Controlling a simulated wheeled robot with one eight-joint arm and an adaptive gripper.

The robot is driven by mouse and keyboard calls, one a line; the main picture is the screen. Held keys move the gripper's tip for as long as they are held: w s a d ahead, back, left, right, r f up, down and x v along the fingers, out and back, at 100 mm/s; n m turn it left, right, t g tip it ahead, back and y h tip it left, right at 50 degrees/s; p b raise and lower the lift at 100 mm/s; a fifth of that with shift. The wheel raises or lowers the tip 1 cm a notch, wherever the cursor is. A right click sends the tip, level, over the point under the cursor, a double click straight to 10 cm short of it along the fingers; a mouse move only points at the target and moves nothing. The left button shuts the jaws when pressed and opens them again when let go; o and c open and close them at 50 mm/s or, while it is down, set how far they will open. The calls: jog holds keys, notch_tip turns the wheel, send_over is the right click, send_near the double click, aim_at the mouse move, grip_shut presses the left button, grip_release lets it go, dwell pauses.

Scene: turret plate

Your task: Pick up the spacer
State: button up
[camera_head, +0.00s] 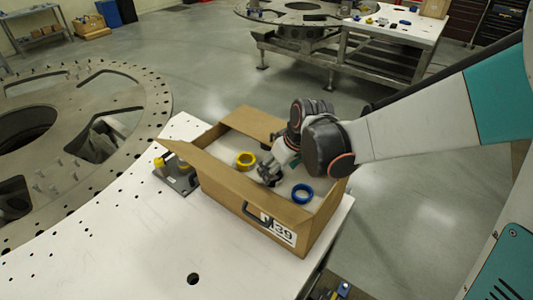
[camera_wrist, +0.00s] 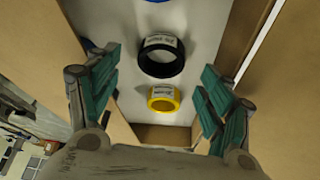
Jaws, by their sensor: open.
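Ring-shaped spacers lie in an open cardboard box (camera_head: 238,193). A yellow ring (camera_head: 245,160) is on the left inside it and a blue ring (camera_head: 302,193) on the right. In the wrist view, a black ring (camera_wrist: 161,56) with a pale label is near the middle, the yellow ring (camera_wrist: 164,98) is below it, and part of the blue ring (camera_wrist: 98,17) shows at the top edge. My gripper (camera_head: 268,174) is over the box, pointing down. Its fingers (camera_wrist: 160,72) are open and apart, with the black ring between them in the picture and nothing held.
The box's walls and raised flaps stand close around my gripper. The box sits on a white table (camera_head: 150,245) with a yellow-and-grey fixture (camera_head: 176,173) beside it. A large round turret plate (camera_head: 70,180) is at left. Another workbench (camera_head: 385,22) stands behind.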

aim_at(276, 183)
jog(key=shift+x, duration=1.9)
jog(key=shift+s, duration=0.1)
jog(key=c, duration=1.2)
jog(key=shift+r, duration=0.1)
